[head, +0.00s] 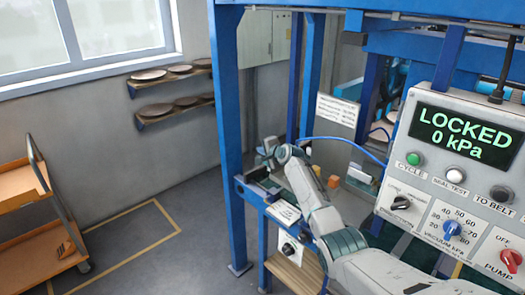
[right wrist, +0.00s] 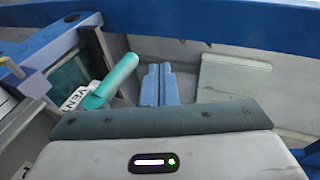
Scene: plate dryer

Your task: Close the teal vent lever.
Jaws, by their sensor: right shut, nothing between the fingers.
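The teal vent lever (right wrist: 114,79) shows in the right wrist view, left of centre, slanting up and to the right. A white VENT label (right wrist: 76,98) sits at its lower end, beside a dark teal panel. My right gripper (right wrist: 159,70) is shut and empty, with its two light-blue fingers side by side just right of the lever. I see a gap in the picture between fingers and lever; contact cannot be told. In the head view my right arm reaches into the blue frame, and the lever is too small to make out there. My left gripper is not in view.
A blue frame post (head: 228,140) stands left of my right arm. The control panel (head: 455,185) at the right reads LOCKED, 0 kPa. A blue beam (right wrist: 220,25) crosses the top of the wrist view. An orange cart (head: 25,215) stands at the left, with clear floor between.

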